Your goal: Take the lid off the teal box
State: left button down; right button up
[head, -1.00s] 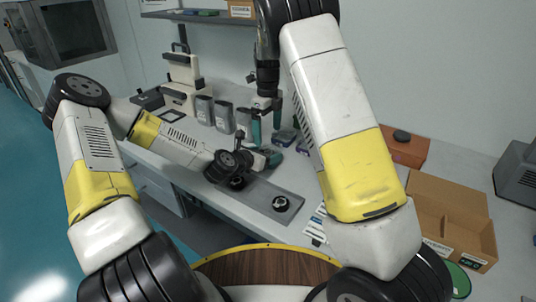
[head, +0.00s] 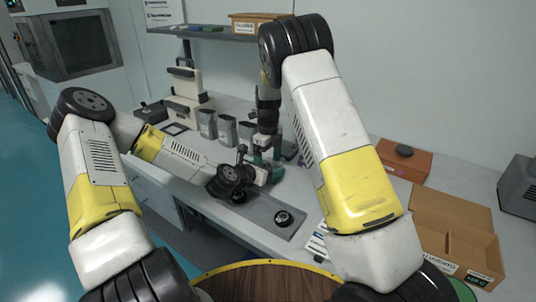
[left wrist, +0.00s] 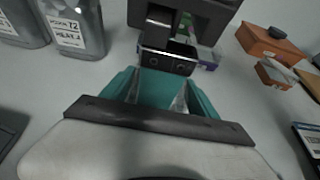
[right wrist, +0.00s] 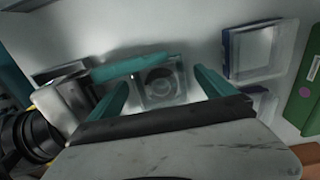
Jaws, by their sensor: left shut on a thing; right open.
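A small clear-topped box (right wrist: 160,88) with a round ring shape inside shows in the right wrist view, which I take as the teal box; its teal colour is not clear there. My left gripper (head: 264,174) reaches in from the left. One of its teal fingers (right wrist: 130,67) lies along the box's far edge, and it is shut on the box. In the left wrist view, teal surfaces fill the space between its fingers (left wrist: 160,90). My right gripper (right wrist: 162,92) points down from above, open, with its teal fingers on either side of the box. The lid's edge is hard to make out.
A blue-edged clear case (right wrist: 255,50) and a green box (right wrist: 306,90) lie right of the box. Several grey bottles (head: 227,128) stand behind. A black round part (head: 284,218) sits on a grey mat in front. An open cardboard box (head: 445,225) stands at right.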

jog(key=shift+f, duration=0.3)
jog(key=c, duration=1.6)
pick_arm(q)
jog(key=shift+a+f, duration=0.1)
jog(key=shift+f, duration=0.1)
pick_arm(e)
jog(key=shift+a+r, duration=0.15)
jog(key=shift+r, duration=1.1)
jog(key=shift+c, duration=0.2)
